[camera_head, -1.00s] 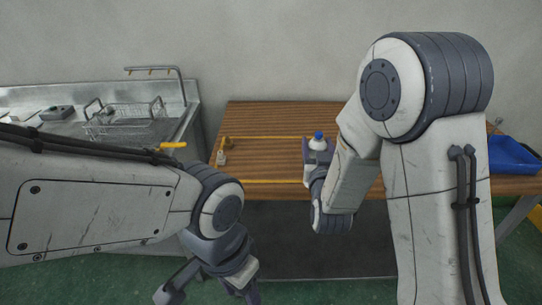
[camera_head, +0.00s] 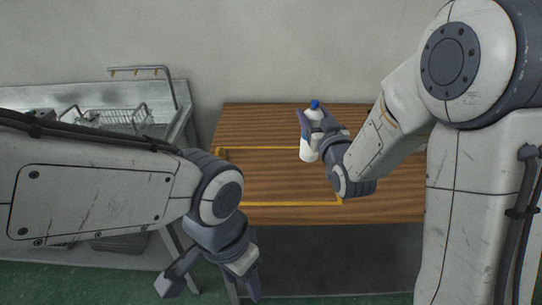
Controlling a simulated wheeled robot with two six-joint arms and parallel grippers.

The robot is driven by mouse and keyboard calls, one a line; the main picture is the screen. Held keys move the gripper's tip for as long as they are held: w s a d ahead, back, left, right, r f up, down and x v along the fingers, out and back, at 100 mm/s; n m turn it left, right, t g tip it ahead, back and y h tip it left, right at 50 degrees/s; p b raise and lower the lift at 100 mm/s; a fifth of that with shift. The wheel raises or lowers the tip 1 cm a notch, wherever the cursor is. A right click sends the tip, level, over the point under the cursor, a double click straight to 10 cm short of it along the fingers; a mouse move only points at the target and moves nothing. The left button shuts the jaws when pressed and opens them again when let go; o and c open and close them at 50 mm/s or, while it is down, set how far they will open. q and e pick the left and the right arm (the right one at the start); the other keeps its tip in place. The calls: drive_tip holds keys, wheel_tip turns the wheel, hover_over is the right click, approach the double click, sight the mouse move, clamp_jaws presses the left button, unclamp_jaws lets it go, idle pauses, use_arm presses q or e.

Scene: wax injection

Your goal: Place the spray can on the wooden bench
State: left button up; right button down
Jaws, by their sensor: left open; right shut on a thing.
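The spray can (camera_head: 308,151) is white with a blue top and is upright. My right gripper (camera_head: 310,128) is shut on it, with a finger on each side of its upper part. The can is over the wooden bench (camera_head: 270,183), within the right part of the yellow outline. I cannot tell whether its base touches the bench top. My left gripper (camera_head: 212,284) is open and empty, low in front of the bench's left front edge.
A yellow outline (camera_head: 277,204) marks the bench top, and its left and middle parts are clear. A metal sink unit (camera_head: 165,125) with a wire basket (camera_head: 113,117) stands left of the bench. My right arm hides the bench's right side.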

drive_tip(key=w+a+f+p, duration=0.2)
drive_tip(key=w+a+f, duration=0.3)
drive_tip(key=a+f, duration=0.5)
drive_tip(key=shift+w+f, duration=0.2)
drive_tip(key=shift+f, duration=0.05)
drive_tip(key=shift+a, duration=0.1)
drive_tip(key=shift+f, duration=0.2)
drive_tip(key=shift+c, duration=0.6)
unclamp_jaws()
